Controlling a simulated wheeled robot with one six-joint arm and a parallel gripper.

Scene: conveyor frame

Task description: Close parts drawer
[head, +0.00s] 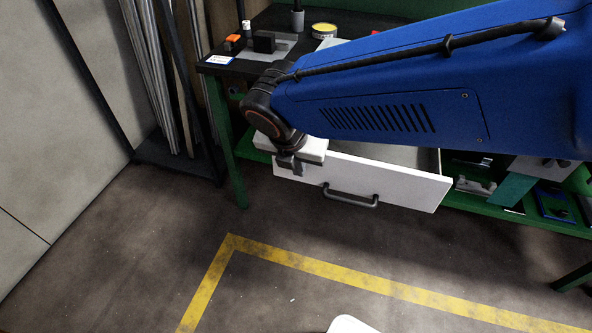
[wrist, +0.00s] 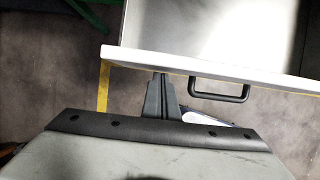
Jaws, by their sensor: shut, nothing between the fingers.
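The parts drawer (head: 405,190) is pulled out from under the green-framed workbench. It has a white front panel and a dark bar handle (head: 350,197). In the wrist view the drawer's front edge (wrist: 215,66) crosses the upper part, with the handle (wrist: 220,93) to the right of the fingers. My gripper (head: 291,166) is shut and empty at the left end of the drawer front. In the wrist view my gripper (wrist: 162,80) has its fingertips close to the front panel, left of the handle. I cannot tell whether they touch it.
The workbench top (head: 228,66) carries a yellow-lidded tin (head: 324,30) and small dark parts. A green lower shelf (head: 470,200) holds several items right of the drawer. Metal bars (head: 165,75) lean at the left. The floor in front, with yellow tape (head: 330,270), is mostly clear.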

